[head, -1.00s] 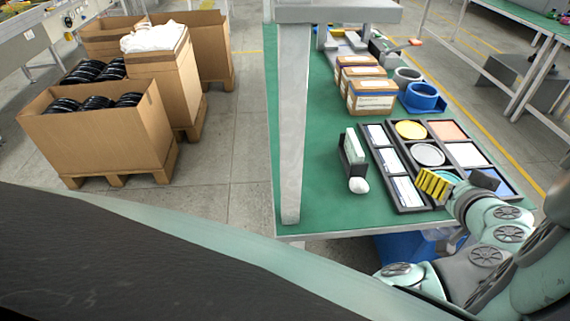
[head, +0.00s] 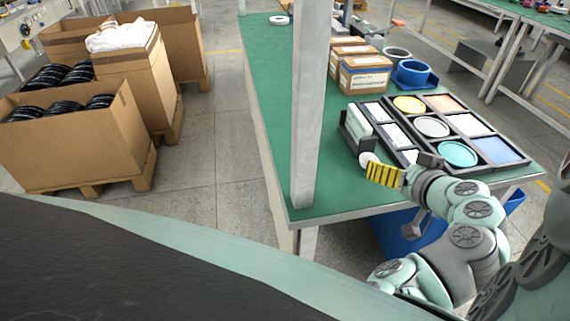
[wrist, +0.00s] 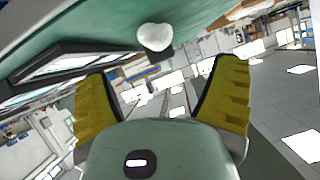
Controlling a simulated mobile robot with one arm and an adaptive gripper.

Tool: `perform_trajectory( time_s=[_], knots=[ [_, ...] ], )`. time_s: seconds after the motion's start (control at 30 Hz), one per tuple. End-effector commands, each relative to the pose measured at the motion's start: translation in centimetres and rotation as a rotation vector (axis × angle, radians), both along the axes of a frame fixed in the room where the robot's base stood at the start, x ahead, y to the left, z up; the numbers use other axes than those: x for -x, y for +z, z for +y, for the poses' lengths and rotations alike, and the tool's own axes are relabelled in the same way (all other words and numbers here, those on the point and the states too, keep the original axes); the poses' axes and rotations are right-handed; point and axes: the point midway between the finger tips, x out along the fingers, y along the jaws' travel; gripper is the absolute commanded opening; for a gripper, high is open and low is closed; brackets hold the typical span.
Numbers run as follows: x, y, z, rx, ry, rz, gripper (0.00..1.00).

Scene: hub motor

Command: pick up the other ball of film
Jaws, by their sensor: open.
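The ball of film (head: 368,159) is a small white lump on the green bench top, by the front end of the black holder with white cards. In the wrist view the ball (wrist: 155,37) lies ahead of my gripper, between the line of the two fingers. My gripper (head: 384,173) has yellow ribbed fingers and is just beside the ball in the head view, partly overlapping its edge. In the wrist view my gripper (wrist: 165,90) is open with nothing between its fingers. I cannot tell whether it touches the ball.
Black trays (head: 442,98) with coloured discs and cards lie right behind my gripper. A black card holder (head: 352,142) stands next to the ball. A metal post (head: 307,110) rises at the bench's left. Cardboard boxes (head: 365,78) stand further back.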

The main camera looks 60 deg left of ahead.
Motion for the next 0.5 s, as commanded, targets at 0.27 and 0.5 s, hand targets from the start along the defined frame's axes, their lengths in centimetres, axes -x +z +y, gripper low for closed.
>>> perform_trajectory(
  time_s=[0.27, 0.5],
  knots=[
    [-0.7, -1.3, 2.6, 0.001, 0.006, 0.0, 0.86],
    [-0.9, -1.8, 3.3, 0.001, 0.003, 0.0, 0.86]
  ],
)
